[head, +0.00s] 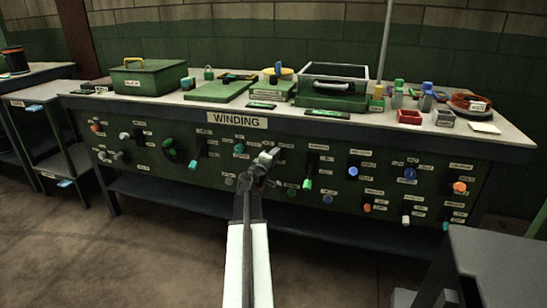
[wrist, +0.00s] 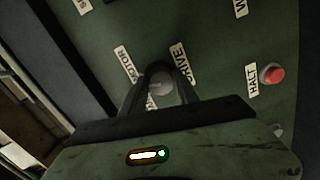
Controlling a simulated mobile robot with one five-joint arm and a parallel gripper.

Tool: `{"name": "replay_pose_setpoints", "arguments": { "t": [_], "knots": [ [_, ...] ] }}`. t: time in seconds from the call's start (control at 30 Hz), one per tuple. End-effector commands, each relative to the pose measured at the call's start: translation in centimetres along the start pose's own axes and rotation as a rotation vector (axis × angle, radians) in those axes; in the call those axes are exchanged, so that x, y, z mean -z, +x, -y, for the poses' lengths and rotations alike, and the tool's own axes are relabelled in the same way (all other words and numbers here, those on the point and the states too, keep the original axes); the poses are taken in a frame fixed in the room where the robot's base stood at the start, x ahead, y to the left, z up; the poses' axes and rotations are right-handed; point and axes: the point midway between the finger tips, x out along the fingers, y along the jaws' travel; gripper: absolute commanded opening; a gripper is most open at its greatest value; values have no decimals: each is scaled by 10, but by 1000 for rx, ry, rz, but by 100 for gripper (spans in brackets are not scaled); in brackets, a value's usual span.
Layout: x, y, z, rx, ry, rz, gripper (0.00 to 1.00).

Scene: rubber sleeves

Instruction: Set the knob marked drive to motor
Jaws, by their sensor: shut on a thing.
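My gripper (head: 265,166) reaches the front panel of the bench below the WINDING sign in the head view. In the wrist view its two dark fingers (wrist: 160,82) are shut on a small grey knob (wrist: 161,88). The DRIVE label (wrist: 184,65) is just right of the knob and the MOTOR label (wrist: 125,66) is to its left. Another label (wrist: 150,101) near the knob is mostly hidden by the fingers. The way the knob points cannot be made out, as the fingers cover most of it.
A red button (wrist: 273,74) beside a HALT label (wrist: 252,80) is right of my gripper in the wrist view. Several other coloured knobs cover the panel, including a blue one (head: 353,171). Boxes and parts stand on the bench top. A grey table (head: 495,258) is at front right.

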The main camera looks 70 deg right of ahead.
Motion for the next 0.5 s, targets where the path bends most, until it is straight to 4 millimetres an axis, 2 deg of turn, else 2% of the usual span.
{"name": "replay_pose_setpoints", "arguments": {
  "t": [0.2, 0.5],
  "knots": [
    [-2, -1, 1, 13, 144, -7, 0],
    [-2, -1, 1, 22, 250, -16, 0]
  ]
}}
